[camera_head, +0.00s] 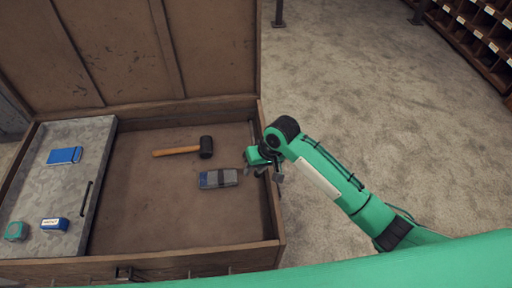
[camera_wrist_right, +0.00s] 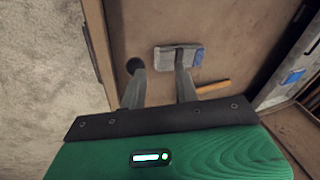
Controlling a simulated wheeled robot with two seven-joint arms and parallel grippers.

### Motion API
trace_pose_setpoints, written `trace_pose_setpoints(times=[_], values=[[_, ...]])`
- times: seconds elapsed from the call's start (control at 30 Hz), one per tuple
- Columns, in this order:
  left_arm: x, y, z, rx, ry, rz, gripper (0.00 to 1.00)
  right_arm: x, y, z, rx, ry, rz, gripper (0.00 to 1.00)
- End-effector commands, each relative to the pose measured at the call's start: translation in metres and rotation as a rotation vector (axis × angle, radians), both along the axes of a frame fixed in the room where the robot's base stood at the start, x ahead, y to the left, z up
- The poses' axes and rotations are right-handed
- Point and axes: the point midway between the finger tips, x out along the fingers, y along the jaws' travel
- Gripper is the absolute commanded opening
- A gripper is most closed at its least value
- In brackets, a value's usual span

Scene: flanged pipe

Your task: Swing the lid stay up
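The wooden chest (camera_head: 180,254) stands open with its lid (camera_head: 125,50) raised at the back. I cannot make out the lid stay clearly in either view; the right end of the chest is partly hidden by my arm. My right gripper (camera_head: 265,171) is over the chest's right wall. The chest wall (camera_wrist_right: 98,45) runs just left of the fingers. My left gripper is not in view.
A hammer (camera_head: 178,151) and a grey-blue block (camera_head: 218,178) lie on the chest floor. Carpet (camera_head: 370,100) right of the chest is clear.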

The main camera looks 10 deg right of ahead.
Motion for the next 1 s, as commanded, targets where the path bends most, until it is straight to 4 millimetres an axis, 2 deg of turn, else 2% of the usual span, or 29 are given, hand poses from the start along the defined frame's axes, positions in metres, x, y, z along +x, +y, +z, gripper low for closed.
trace_pose_setpoints(times=[0.03, 0.3, 0.43, 0.6, 0.77, 1.0], values=[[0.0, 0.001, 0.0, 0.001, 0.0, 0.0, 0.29, 0.017, -0.002, 0.008, -0.017, 0.01, -0.01, 0.32], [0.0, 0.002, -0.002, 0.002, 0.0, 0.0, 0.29, 0.082, -0.021, 0.045, -0.097, 0.098, -0.118, 0.32], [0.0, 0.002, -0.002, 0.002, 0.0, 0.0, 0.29, 0.104, -0.033, 0.062, -0.123, 0.126, -0.175, 0.32], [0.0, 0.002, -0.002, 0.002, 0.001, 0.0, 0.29, 0.118, -0.042, 0.074, -0.141, 0.145, -0.219, 0.32], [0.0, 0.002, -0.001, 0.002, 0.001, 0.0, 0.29, 0.12, -0.041, 0.067, -0.143, 0.151, -0.228, 0.32], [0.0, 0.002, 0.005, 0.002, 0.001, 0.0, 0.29, 0.12, -0.032, 0.023, -0.143, 0.15, -0.227, 0.32]])
